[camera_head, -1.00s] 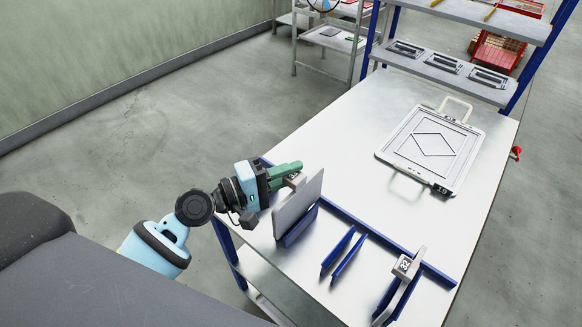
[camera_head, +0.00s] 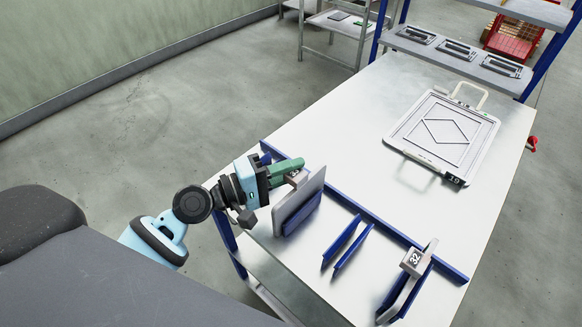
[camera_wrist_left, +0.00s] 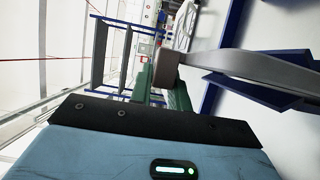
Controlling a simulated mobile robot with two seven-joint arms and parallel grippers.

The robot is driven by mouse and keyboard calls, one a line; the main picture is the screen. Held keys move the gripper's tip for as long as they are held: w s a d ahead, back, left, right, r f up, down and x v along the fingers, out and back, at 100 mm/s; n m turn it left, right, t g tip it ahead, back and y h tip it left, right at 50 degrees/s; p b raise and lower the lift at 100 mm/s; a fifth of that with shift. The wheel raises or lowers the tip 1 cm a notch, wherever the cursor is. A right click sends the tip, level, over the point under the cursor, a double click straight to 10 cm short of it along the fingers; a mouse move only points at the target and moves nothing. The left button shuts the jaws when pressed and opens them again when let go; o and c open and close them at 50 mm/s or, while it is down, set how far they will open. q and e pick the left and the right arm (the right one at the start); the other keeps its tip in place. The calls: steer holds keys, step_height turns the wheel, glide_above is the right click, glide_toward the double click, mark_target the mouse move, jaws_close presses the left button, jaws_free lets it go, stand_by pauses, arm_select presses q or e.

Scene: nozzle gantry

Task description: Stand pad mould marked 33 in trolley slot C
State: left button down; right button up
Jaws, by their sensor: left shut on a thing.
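My left gripper (camera_head: 290,172), with green fingers, is shut on the handle of a thin grey pad mould (camera_head: 314,184). The mould stands on edge at the left end of the table, at a blue slot divider (camera_head: 302,213) that covers part of its face. I cannot tell whether its lower edge rests on the base. No number on it is readable. In the left wrist view the mould (camera_wrist_left: 245,66) shows edge-on, with its handle block (camera_wrist_left: 167,70) between the green fingers. My right gripper is not in view.
An empty pair of blue dividers (camera_head: 347,243) stands mid-row. A mould marked 32 (camera_head: 411,272) stands in the right slot. A flat mould marked 19 (camera_head: 442,137) lies at the table's back right. A blue rail (camera_head: 390,230) runs behind the slots. Shelves stand beyond.

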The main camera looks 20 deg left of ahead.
arm_select(q)
steer(key=shift+r, duration=0.1)
steer(key=c, duration=1.4)
jaws_free()
steer(key=shift+c, duration=0.2)
steer(key=shift+o, duration=0.9)
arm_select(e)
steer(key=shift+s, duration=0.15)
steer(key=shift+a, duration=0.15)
